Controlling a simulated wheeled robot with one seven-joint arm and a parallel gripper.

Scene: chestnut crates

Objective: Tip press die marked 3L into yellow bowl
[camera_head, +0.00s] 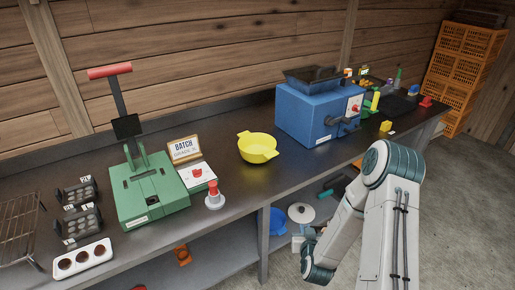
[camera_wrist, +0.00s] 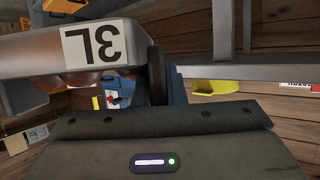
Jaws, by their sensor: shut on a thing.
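The press die marked 3L (camera_wrist: 40,62) fills the upper left of the wrist view, very close, with its white label upside down in the picture. Brownish rounded shapes show along its lower edge; I cannot tell clearly what they are. My gripper (camera_wrist: 160,118) is shut on the die, though the contact itself is mostly hidden. In the head view my arm is at the lower right and the gripper and held die are hidden. The yellow bowl (camera_head: 257,149) stands upright on the bench, left of the blue machine. It also shows in the wrist view (camera_wrist: 216,88).
A green press (camera_head: 150,195) with a red-handled lever stands left of the bowl, beside a batch sign (camera_head: 185,149) and a red-topped plunger (camera_head: 214,197). Two dark dies (camera_head: 78,193) and a white tray (camera_head: 82,259) lie further left. A blue machine (camera_head: 305,115) stands right of the bowl.

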